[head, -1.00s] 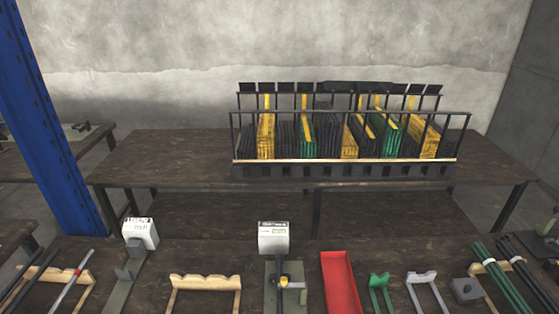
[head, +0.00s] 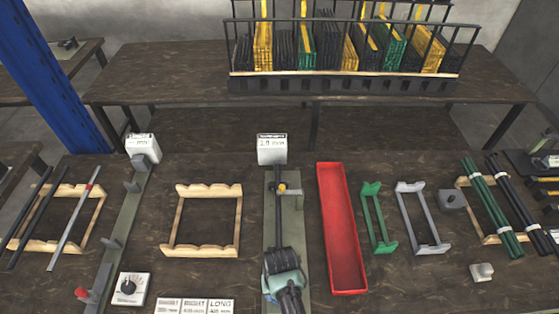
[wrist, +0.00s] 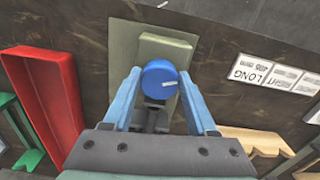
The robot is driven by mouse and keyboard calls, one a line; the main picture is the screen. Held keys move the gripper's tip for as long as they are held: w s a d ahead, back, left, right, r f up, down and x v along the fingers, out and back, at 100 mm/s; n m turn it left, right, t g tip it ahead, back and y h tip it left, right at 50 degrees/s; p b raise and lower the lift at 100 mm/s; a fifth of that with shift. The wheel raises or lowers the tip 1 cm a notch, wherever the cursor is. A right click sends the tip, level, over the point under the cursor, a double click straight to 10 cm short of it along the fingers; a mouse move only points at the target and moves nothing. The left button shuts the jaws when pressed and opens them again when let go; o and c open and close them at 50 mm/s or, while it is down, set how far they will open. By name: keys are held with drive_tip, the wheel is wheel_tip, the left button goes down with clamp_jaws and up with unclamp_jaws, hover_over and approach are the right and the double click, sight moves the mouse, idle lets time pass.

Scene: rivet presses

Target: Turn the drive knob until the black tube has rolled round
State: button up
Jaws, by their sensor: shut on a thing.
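The blue drive knob (wrist: 160,74) has a white mark on its face and sits at the near end of the grey-green middle press (head: 296,240). My gripper (wrist: 158,86) is shut on the knob, one blue finger on each side. In the head view my wrist hides the knob and the press's near end. A black tube (head: 278,218) appears to lie lengthwise along this press, running under my wrist. A small yellow part (head: 282,187) is beside its far end. I cannot tell how far the tube has turned.
A red tray (head: 341,225) stands just right of the press, with green (head: 378,226) and grey (head: 421,226) racks beyond it. A wooden rack (head: 203,190) and white label cards (head: 196,306) are on the left. A white box (head: 271,148) stands at the press's far end.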

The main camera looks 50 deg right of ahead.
drive_tip(key=n, duration=0.5)
drive_tip(key=shift+d+n+p, duration=0.1)
drive_tip(key=shift+n+p, duration=0.3)
idle(0.4)
drive_tip(key=o, duration=1.4)
drive_tip(key=shift+c, duration=0.2)
drive_tip(key=shift+r, duration=0.1)
wheel_tip(320, 180, up, 13)
